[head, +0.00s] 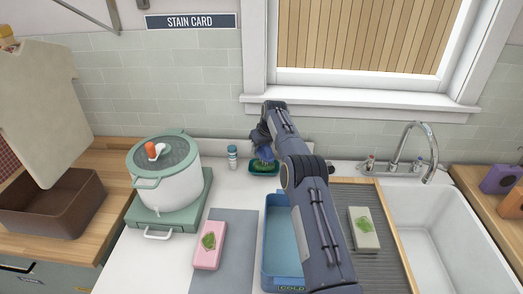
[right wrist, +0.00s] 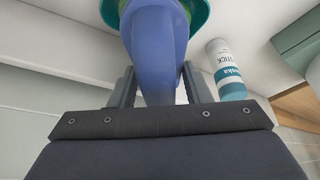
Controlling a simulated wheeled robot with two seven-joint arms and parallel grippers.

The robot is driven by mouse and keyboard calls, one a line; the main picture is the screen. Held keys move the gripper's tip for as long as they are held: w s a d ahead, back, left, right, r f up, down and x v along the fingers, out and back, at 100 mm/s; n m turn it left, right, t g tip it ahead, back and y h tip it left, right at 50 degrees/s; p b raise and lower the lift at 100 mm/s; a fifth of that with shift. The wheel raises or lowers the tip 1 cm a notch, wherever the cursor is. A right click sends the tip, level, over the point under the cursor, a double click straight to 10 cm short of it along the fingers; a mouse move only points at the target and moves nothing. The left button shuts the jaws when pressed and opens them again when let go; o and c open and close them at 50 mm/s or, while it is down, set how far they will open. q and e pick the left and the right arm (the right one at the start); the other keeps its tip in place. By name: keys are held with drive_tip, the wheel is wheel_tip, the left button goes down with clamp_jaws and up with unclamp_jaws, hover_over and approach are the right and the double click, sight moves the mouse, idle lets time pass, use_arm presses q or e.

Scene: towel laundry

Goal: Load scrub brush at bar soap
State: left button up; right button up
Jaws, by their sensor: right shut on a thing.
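The blue scrub brush (head: 265,154) is in my right gripper (head: 264,138) at the back of the counter. In the right wrist view the brush's blue handle (right wrist: 158,60) runs between the two fingers, which are shut on it. The brush is at the dark green soap dish (head: 262,173). The dish's teal rim (right wrist: 200,12) shows at the top of the right wrist view. Some green, apparently the bar soap, shows around the brush; the brush and gripper hide most of it. I cannot tell whether the bristles touch the soap. My left gripper is not in view.
A labelled white bottle (head: 232,157) stands left of the dish, near a lidded pot (head: 165,170). A blue basin (head: 272,235) lies in front, partly behind my right arm. Green-stained pink cloth (head: 208,256) and pale cloth (head: 367,239) lie either side. The sink (head: 448,235) is right.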

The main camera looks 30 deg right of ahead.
drive_tip(key=shift+r, duration=2.4)
